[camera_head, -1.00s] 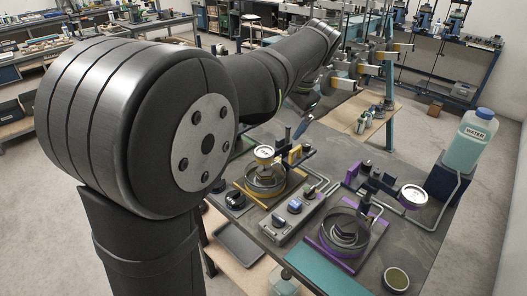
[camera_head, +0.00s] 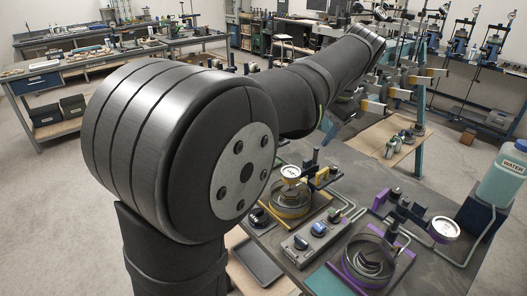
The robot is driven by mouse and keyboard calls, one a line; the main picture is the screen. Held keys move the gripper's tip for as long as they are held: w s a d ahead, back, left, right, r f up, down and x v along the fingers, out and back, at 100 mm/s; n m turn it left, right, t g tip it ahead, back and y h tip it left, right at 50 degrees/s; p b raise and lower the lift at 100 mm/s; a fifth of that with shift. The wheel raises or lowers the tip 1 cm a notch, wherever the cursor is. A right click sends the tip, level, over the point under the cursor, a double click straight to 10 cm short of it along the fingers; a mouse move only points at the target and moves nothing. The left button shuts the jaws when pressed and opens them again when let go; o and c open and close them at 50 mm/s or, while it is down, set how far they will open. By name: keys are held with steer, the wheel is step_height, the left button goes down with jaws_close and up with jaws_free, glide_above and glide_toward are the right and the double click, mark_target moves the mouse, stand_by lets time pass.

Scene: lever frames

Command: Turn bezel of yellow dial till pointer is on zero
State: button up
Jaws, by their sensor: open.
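The yellow dial (camera_head: 290,172) is a small round gauge with a white face. It stands upright above a round fixture on a yellow-edged base (camera_head: 291,212), right of my arm's large shoulder joint. Its pointer and scale are too small to read from here. My gripper does not show. My arm stretches from the shoulder toward the upper right, and its far end is hidden or too unclear to make out.
A purple-based fixture (camera_head: 372,262) with its own white gauge (camera_head: 444,230) stands right of the yellow one. A grey control box (camera_head: 316,238) with knobs lies between them. A water bottle (camera_head: 508,172) stands at the right.

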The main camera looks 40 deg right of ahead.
steer(key=n, duration=0.2)
steer(key=r+n+g, duration=0.1)
steer(key=n+g, duration=0.3)
steer(key=n, duration=1.3)
glide_above(291, 171)
step_height(291, 171, down, 17)
steer(key=shift+f, duration=0.1)
steer(key=c, duration=0.7)
